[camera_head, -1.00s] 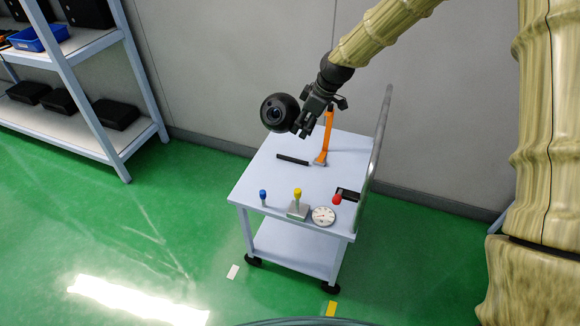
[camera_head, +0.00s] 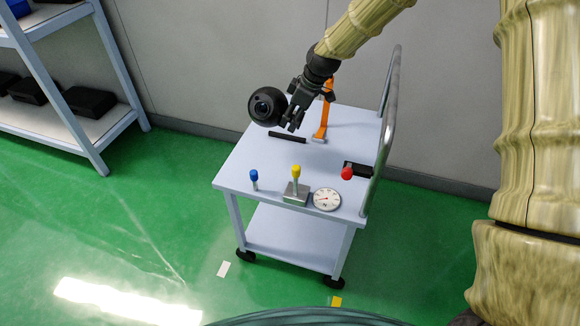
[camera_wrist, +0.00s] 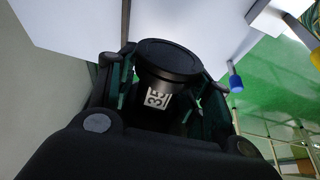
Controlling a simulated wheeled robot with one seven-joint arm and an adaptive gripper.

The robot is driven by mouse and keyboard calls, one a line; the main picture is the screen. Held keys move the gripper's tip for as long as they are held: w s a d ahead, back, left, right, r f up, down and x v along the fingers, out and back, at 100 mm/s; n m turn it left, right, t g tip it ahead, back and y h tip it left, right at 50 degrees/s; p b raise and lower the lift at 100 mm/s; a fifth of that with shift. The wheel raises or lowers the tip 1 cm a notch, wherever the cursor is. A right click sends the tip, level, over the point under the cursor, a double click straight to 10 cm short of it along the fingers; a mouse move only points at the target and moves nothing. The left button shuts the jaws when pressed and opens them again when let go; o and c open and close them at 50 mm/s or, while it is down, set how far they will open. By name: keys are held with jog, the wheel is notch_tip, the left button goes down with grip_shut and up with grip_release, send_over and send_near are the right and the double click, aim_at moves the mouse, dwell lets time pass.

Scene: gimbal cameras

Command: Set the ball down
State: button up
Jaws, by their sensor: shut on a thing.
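The ball (camera_head: 267,106) is a black sphere with a round lens on its face. My gripper (camera_head: 293,119) is shut on it and holds it at the far left edge of the white cart (camera_head: 238,163). In the head view the ball overlaps the cart's edge; I cannot tell its exact height above the top. In the wrist view my gripper (camera_wrist: 160,95) has its fingers on both sides of a black round part with a white label, apparently part of the ball (camera_wrist: 168,62).
The cart top holds a black bar (camera_head: 287,137), an orange tool (camera_head: 322,122), a blue-topped peg (camera_head: 254,176), a yellow-topped knob (camera_head: 296,172), a dial (camera_head: 327,199) and a red knob (camera_head: 346,173). A metal handle (camera_head: 392,110) rises at right. A shelf (camera_head: 95,130) stands left.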

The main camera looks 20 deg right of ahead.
jog(key=b, duration=0.3)
send_over(288, 156)
jog(key=s+d, duration=0.1)
notch_tip(288, 156, down, 4)
jog(key=shift+s+f, duration=0.1)
jog(key=shift+f, duration=4.85)
jog(key=shift+f, duration=0.1)
jog(key=o, duration=1.4)
jog(key=v, duration=1.2)
